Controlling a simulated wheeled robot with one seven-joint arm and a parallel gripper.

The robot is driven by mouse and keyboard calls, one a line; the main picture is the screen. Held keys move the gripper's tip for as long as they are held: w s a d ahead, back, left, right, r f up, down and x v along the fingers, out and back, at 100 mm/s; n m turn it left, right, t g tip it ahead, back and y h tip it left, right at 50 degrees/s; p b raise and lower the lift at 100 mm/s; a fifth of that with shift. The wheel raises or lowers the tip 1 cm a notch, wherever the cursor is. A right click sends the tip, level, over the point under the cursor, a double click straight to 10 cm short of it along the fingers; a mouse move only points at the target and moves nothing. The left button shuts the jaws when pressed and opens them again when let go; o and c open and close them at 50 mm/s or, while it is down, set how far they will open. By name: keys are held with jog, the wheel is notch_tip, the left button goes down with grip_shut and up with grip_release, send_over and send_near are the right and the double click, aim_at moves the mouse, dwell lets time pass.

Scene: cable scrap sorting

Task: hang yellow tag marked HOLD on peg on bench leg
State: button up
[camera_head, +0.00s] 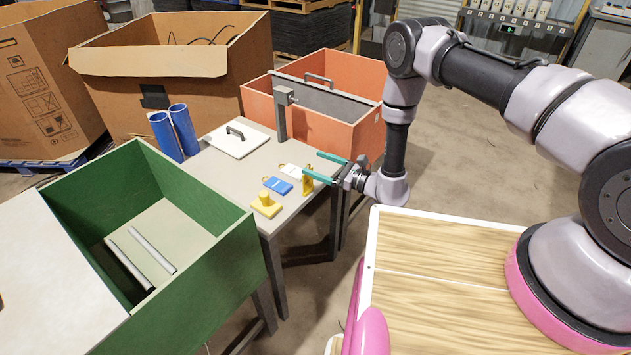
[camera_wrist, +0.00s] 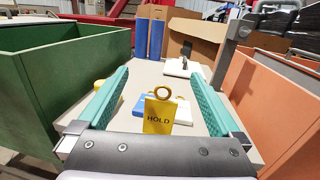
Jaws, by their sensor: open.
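The yellow tag (camera_wrist: 158,117) reads HOLD and has a ring at its top. It stands upright, facing my wrist camera, and also shows in the head view (camera_head: 307,186) near the bench's right edge. My gripper (camera_head: 312,163) is open and empty. In the wrist view its teal fingers (camera_wrist: 160,72) lie to either side of the tag, with no visible contact. Bench legs (camera_head: 335,222) show below the grey bench (camera_head: 222,168). I cannot make out a peg on them.
A blue tag (camera_head: 278,185), a white tag (camera_head: 291,171) and a yellow knobbed block (camera_head: 267,204) are close by. A grey post (camera_head: 281,122) rises behind. A green bin (camera_head: 215,270) and an orange bin (camera_head: 330,132) flank the bench. Blue tubes (camera_head: 184,130) stand at the back.

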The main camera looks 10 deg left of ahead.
jog(key=m+t+h, duration=0.1)
jog(key=m+t, duration=0.1)
send_near(308, 179)
jog(key=a+r, duration=0.1)
jog(key=a, duration=0.2)
jog(key=x, duration=0.3)
jog(key=w+x, duration=0.1)
jog(key=x, duration=0.6)
jog(key=shift+w, duration=0.35)
jog(key=c, duration=1.5)
jog(key=shift+r, duration=0.1)
